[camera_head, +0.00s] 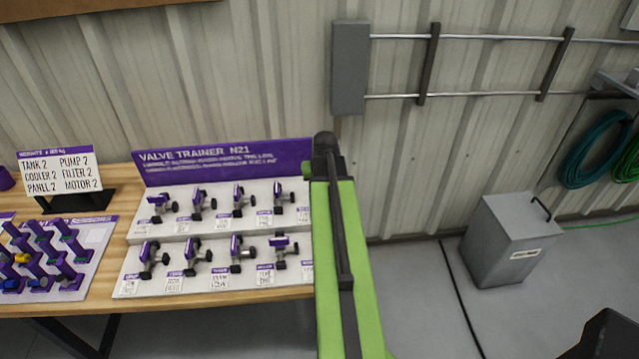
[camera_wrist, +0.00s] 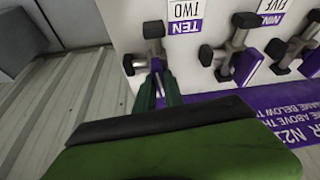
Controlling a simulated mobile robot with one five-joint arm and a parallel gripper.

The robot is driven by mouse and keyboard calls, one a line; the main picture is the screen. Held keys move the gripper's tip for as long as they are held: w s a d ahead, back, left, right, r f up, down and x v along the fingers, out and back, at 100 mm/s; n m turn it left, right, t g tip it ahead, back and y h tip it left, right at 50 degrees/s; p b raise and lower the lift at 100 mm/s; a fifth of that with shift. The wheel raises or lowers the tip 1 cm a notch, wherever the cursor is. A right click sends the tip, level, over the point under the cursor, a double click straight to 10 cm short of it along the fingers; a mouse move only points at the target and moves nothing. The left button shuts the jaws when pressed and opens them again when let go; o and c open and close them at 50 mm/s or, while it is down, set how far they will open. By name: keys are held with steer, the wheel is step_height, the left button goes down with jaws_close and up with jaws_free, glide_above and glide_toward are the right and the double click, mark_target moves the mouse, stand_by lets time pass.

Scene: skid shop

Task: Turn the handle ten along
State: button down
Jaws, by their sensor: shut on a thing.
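The valve trainer board (camera_head: 222,236) stands on the wooden bench in the head view, with two rows of purple-handled valves. My green arm hides its right end and my gripper there. In the wrist view my gripper (camera_wrist: 159,84) has its dark green fingers on either side of a purple handle (camera_wrist: 157,66), shut on it. This handle belongs to the valve beside the tag reading TEN (camera_wrist: 185,27), with TWO above it in the picture. The valve's black ends and grey stem show past the fingertips. Part of the handle is hidden between the fingers.
A neighbouring valve (camera_wrist: 229,45) stands close to the right in the wrist view, by a tag reading NINE. In the head view a second board (camera_head: 50,258) lies left, a sign (camera_head: 60,170) behind it, and a grey metal box (camera_head: 508,240) on the floor at right.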

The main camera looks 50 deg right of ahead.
steer(key=shift+w+m, duration=0.1)
steer(key=shift+m, duration=0.5)
steer(key=c, duration=1.4)
jaws_free()
steer(key=shift+c, duration=0.2)
